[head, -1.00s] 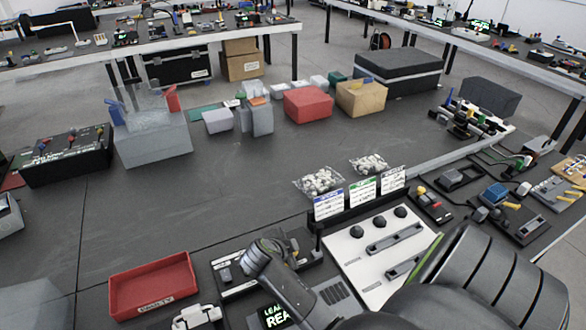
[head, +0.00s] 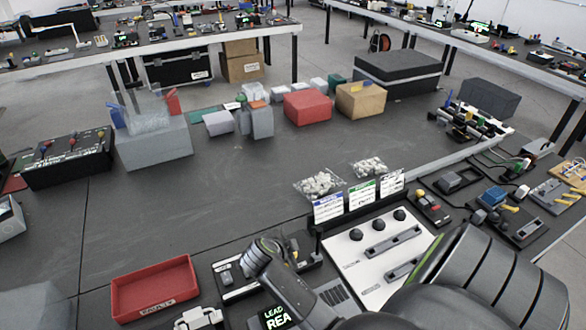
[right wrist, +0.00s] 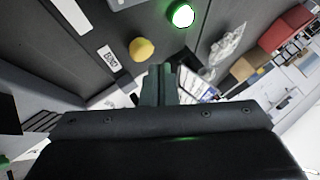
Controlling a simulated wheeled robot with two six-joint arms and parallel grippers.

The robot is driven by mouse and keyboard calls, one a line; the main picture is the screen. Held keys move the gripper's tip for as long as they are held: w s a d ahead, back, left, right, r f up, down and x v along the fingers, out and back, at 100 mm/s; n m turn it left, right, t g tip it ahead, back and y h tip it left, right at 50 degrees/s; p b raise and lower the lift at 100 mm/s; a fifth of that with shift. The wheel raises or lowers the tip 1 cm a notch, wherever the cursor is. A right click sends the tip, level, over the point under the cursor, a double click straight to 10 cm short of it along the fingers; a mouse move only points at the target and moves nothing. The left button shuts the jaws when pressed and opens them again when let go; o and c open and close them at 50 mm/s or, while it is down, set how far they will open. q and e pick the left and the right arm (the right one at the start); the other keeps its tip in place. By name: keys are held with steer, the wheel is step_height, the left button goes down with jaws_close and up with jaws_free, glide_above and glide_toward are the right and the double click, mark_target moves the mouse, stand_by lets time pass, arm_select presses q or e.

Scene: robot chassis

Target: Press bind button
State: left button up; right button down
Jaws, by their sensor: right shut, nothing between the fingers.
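In the right wrist view a round yellow button (right wrist: 141,49) stands on a dark grey panel. A white label (right wrist: 107,56) beside it appears to read BIND. My right gripper (right wrist: 161,72) is shut and empty, its fingertips just below and to the right of the yellow button in that picture; whether they touch it I cannot tell. A round green lit button (right wrist: 182,15) is farther up and right. In the head view my right arm comes in from the lower right and covers part of the station; I cannot make out the yellow button there. My left gripper is not in view.
A lit display (head: 277,318) reading LEAD and REA, cut off, is beside my arm. A red tray (head: 155,287) is to its left. A white panel with black knobs (head: 378,222) and label cards (head: 360,191) stand behind my arm. The middle of the table is clear.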

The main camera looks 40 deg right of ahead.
step_height(320, 180, up, 5)
steer(key=p, duration=0.4)
stand_by(0.3)
stand_by(0.7)
